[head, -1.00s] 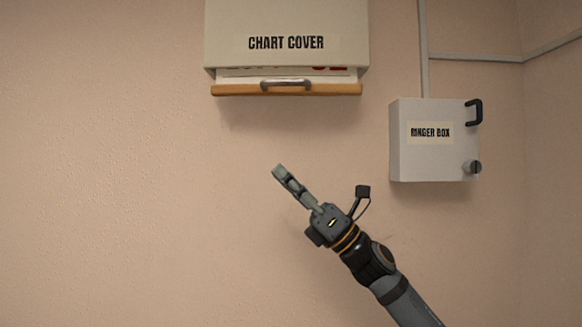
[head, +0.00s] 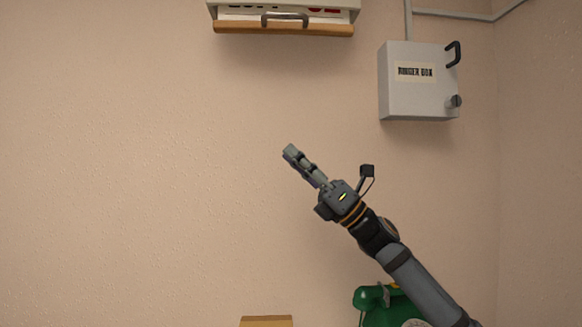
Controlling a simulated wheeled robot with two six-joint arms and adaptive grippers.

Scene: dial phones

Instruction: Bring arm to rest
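My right gripper (head: 291,153) is raised in front of the bare wall, in the middle of the head view. It points up and to the left. Its fingers are seen edge-on, so I cannot tell whether they are open or shut. Nothing shows between or beyond the fingertips. It is apart from the chart cover (head: 284,28) above it and the ringer box (head: 414,95) to its upper right. My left gripper is not in view.
A green dial phone (head: 372,297) is partly visible at the bottom, behind my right forearm. The top of a tan object (head: 266,321) shows at the bottom edge. The ringer box has a black handle and a knob. The wall at the left is clear.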

